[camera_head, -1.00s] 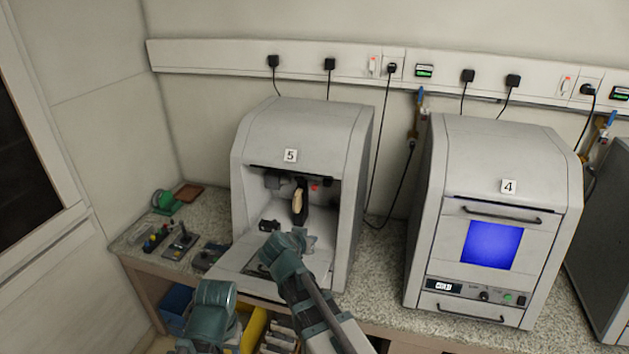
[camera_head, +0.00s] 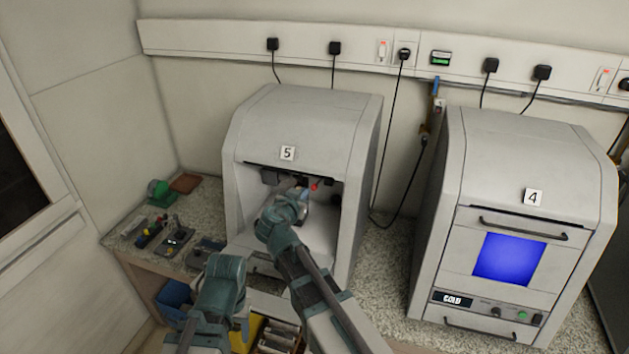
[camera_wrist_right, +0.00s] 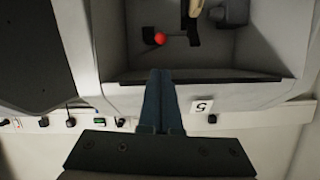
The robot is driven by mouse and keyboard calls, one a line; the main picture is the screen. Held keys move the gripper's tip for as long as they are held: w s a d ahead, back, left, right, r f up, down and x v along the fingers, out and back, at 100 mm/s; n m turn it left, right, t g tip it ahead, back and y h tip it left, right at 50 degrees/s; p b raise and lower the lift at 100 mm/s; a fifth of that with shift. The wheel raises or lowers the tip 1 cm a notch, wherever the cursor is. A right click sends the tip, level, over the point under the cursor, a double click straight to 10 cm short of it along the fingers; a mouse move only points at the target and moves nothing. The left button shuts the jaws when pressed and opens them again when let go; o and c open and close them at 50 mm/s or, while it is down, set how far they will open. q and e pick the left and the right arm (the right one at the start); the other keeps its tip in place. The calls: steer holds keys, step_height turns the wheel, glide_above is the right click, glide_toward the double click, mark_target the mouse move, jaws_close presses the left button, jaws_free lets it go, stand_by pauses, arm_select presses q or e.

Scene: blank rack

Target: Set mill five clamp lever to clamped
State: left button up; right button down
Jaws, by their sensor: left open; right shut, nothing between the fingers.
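Mill five (camera_head: 305,112) is the left grey machine, labelled 5, with its front open. A red ball knob (camera_head: 314,186), apparently the end of its clamp lever, shows inside the chamber. In the right wrist view the red knob (camera_wrist_right: 160,38) sits on a short dark rod beside a black holder (camera_wrist_right: 193,30) with a pale block. My right gripper (camera_head: 304,196) is at the chamber opening, partly hidden by its own wrist. In the wrist view its fingers (camera_wrist_right: 160,75) are shut and empty, apart from the knob. My left gripper (camera_head: 238,322) is low in front of the bench, fingers not clearly visible.
Mill four (camera_head: 522,165) stands closed to the right, with a blue window. Small tools (camera_head: 172,240) lie on the bench left of mill five. A blue bin (camera_head: 174,298) is under the bench. A cable hangs between the mills.

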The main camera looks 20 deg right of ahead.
steer(key=b+x, duration=0.3)
steer(key=x, duration=0.7)
stand_by(0.4)
step_height(320, 180, down, 11)
steer(key=t+h+b, duration=0.1)
steer(key=t+b, duration=0.1)
steer(key=b, duration=1.4)
steer(key=shift+s+r+t+h, duration=0.2)
steer(key=shift+r+t+h, duration=0.05)
steer(key=shift+t+h, duration=0.05)
steer(key=shift+b, duration=0.3)
